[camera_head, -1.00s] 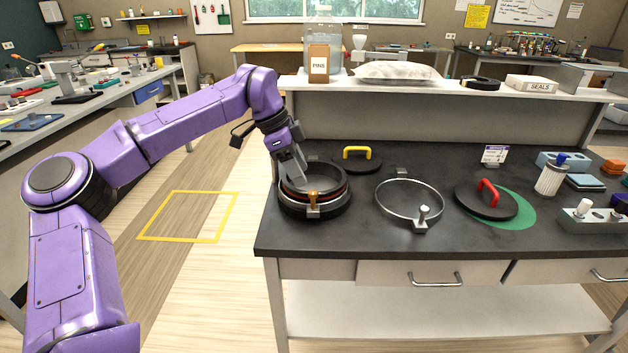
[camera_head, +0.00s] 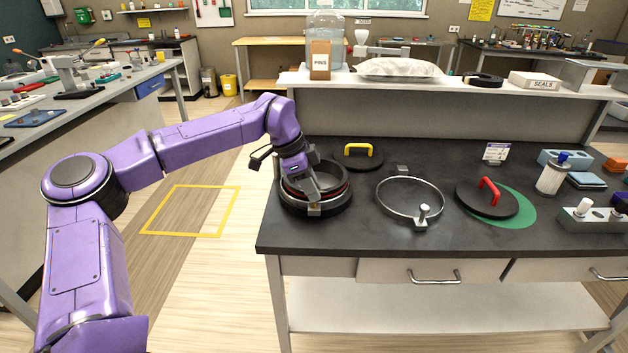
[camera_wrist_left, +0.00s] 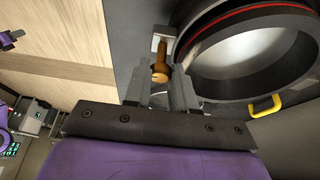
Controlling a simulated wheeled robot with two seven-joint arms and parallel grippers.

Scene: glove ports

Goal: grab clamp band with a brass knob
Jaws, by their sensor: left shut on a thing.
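The clamp band with the brass knob is at the black port ring (camera_head: 297,204) near the table's left front corner. In the head view only its small metal block (camera_head: 314,210) shows at the ring's front. In the left wrist view its brass knob (camera_wrist_left: 161,68) stands between the fingers, beside the ring (camera_wrist_left: 262,90) with a red line. The rest of the band is hard to make out. My left gripper (camera_head: 317,199) reaches down at the ring's front edge and is shut on the knob. My right gripper is not in view.
Another metal band (camera_head: 410,216) with a pale knob lies to the right. A black lid with a yellow handle (camera_head: 357,150) is behind, and one with a red handle (camera_head: 489,191) further right. A raised shelf (camera_head: 440,84) runs along the back.

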